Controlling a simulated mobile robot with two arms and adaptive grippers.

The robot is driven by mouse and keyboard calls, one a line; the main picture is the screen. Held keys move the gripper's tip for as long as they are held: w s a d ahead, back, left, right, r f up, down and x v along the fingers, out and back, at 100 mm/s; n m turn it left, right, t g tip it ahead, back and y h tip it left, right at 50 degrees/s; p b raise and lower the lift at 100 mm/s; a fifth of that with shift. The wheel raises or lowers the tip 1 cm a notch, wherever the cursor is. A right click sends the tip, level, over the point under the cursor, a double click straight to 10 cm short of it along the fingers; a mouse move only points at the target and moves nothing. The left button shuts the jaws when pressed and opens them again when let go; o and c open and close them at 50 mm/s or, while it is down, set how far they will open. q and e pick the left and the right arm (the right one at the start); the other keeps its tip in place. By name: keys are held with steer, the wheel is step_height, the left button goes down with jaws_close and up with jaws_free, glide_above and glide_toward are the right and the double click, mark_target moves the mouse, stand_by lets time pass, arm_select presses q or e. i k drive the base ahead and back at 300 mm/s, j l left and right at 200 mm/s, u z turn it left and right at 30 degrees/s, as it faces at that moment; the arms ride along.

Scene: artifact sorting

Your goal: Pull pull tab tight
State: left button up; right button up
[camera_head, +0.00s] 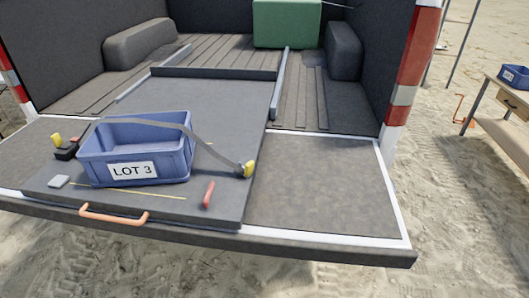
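A grey strap (205,147) runs over the top of a blue crate (185,158) labelled LOT 3. At its right end is a yellow piece (249,169) at the tray's edge; at its left is a black fitting (66,150) with a yellow part. The strap's right part slopes down beside the crate. A small red tab-like piece (209,194) stands on the tray right of the crate; I cannot tell if it is the pull tab or joined to the strap. Neither of my grippers is in view.
The crate sits on a dark slide-out tray (235,205) with an orange handle (113,216), on the tailgate (320,190). The tailgate's right side is clear. A table with another blue crate (514,76) stands at far right.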

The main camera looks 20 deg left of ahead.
mark_target(57, 141)
steer(key=u, duration=1.9)
